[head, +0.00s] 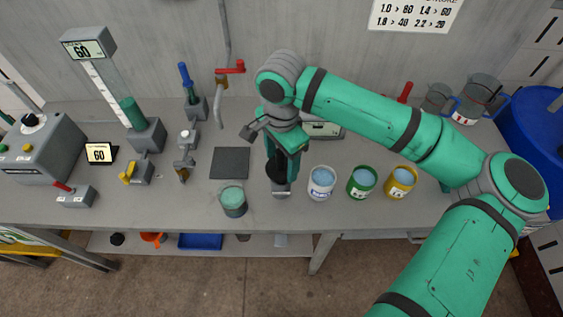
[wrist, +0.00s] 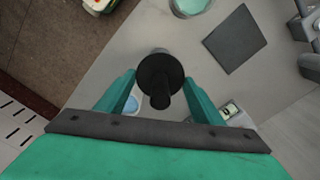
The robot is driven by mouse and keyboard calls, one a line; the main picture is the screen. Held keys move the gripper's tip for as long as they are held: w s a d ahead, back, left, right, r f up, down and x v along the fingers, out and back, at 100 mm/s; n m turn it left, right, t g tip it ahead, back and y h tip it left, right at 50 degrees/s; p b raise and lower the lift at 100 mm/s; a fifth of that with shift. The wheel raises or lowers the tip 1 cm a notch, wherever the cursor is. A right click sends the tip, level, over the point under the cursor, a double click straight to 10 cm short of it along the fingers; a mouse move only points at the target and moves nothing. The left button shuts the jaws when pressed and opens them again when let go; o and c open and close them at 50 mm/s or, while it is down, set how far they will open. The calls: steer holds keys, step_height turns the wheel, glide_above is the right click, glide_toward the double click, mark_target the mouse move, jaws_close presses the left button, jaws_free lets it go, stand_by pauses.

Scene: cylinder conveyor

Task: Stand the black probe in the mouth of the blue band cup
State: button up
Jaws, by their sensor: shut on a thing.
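My gripper (wrist: 161,92) is shut on the black probe (wrist: 160,72), whose round dark disc and short stem show between the green fingers in the wrist view. In the head view the probe (head: 277,172) is partly hidden by my gripper (head: 283,165), near the table's front edge. The blue band cup (head: 322,190) is white with a blue band and holds pale blue liquid. It stands just right of my gripper, apart from the probe. In the wrist view a pale cup sliver shows by the left finger; I cannot tell which cup.
Green (head: 362,190) and yellow (head: 401,190) band cups stand right of the blue one. A teal-filled cup (head: 233,208) and a dark square pad (head: 230,163) lie left. A grey instrument (head: 322,130) stands behind my gripper. My arm spans above the cups.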

steer(key=shift+r, duration=0.65)
steer(key=shift+r, duration=0.1)
steer(key=shift+r, duration=2.3)
steer(key=shift+s, duration=0.15)
